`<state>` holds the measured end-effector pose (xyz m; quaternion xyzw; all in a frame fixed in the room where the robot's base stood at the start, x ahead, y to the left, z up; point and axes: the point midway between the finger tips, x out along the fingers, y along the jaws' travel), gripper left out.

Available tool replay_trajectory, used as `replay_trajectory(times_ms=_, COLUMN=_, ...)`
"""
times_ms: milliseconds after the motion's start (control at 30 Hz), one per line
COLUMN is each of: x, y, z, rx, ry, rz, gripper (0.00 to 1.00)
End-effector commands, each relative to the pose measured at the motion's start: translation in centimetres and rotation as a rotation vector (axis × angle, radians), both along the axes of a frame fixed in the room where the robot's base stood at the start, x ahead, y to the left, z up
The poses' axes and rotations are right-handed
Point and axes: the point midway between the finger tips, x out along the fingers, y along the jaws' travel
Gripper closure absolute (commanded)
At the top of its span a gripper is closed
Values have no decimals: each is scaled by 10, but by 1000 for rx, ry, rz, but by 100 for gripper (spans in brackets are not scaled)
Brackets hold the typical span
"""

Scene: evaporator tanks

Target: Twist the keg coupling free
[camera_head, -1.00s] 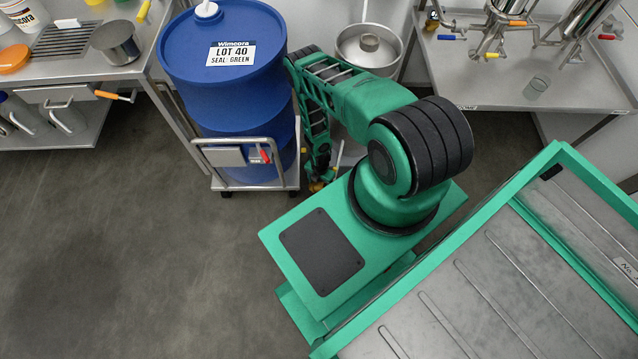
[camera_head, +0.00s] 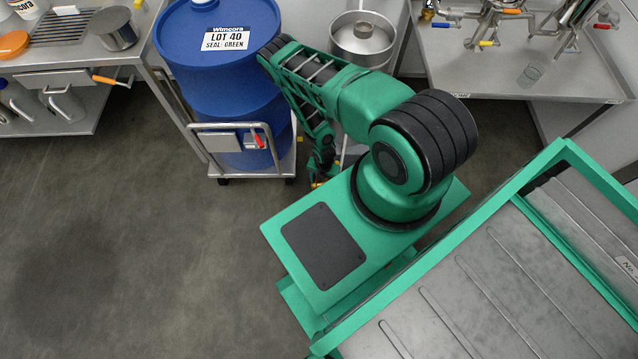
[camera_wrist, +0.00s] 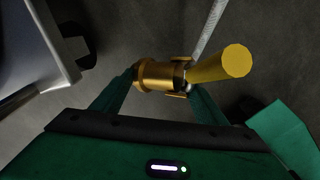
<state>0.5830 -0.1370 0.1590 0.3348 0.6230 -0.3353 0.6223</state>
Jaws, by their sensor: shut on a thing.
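In the wrist view, a brass coupling (camera_wrist: 158,76) with a yellow lever (camera_wrist: 222,66) lies between my fingers. My gripper (camera_wrist: 160,88) is shut on its brass body. The lever points to the right, and a pale braided hose (camera_wrist: 211,30) runs up from beside it. In the head view, my gripper (camera_head: 318,183) is low beside the right side of the blue drum's cart, mostly hidden by my arm. Only a small gold spot of the coupling shows there.
A blue drum (camera_head: 221,95) labelled LOT 40 stands on a steel cart (camera_head: 285,163) close left of my arm. A round steel vessel (camera_head: 362,38) is behind my arm. Steel benches (camera_head: 520,75) stand at the back. The floor (camera_head: 140,230) at left is clear.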

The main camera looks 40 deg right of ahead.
Motion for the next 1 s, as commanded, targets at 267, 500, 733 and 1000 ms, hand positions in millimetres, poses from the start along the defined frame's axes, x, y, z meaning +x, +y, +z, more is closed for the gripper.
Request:
replay_trajectory(times_ms=267, x=-2, y=-22, z=0, rx=-1, ry=0, rz=146, gripper=96)
replay_trajectory(times_ms=500, x=-2, y=-30, z=0, rx=0, ry=0, rz=201, gripper=96)
replay_trajectory(times_ms=733, x=-2, y=-30, z=0, rx=0, ry=0, rz=201, gripper=96)
replay_trajectory(times_ms=1000, x=3, y=-45, z=0, rx=-1, ry=-1, rz=298, gripper=96)
